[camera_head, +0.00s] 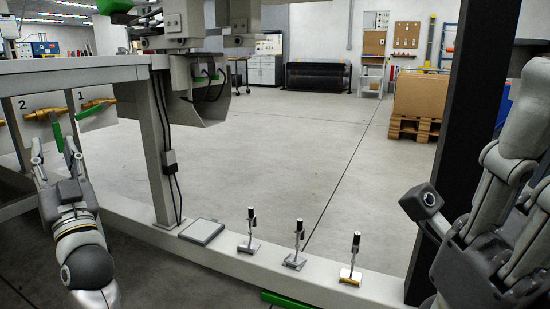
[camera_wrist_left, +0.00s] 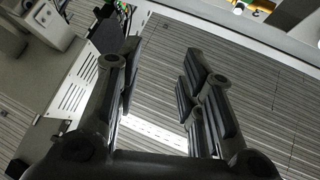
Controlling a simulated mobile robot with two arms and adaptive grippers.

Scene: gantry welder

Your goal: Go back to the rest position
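My left gripper (camera_head: 53,160) is at the left of the head view, pointing up, just below the brass valves with green handles. In the left wrist view its two fingers (camera_wrist_left: 160,85) stand well apart, with nothing between them. The valve labelled 1 (camera_head: 98,103) and the valve labelled 2 (camera_head: 42,114) sit on white plates above the gripper. The gripper appears apart from them. My right arm (camera_head: 490,220) fills the right side of the head view. Its gripper's fingertips cannot be made out clearly.
Three small upright levers stand on the grey beam: left (camera_head: 250,232), middle (camera_head: 298,245) and right (camera_head: 354,260). A flat grey pad (camera_head: 201,231) lies beside them. A dark post (camera_head: 462,130) stands close to my right arm. The floor beyond the beam is clear. A carton on pallets (camera_head: 420,97) stands behind.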

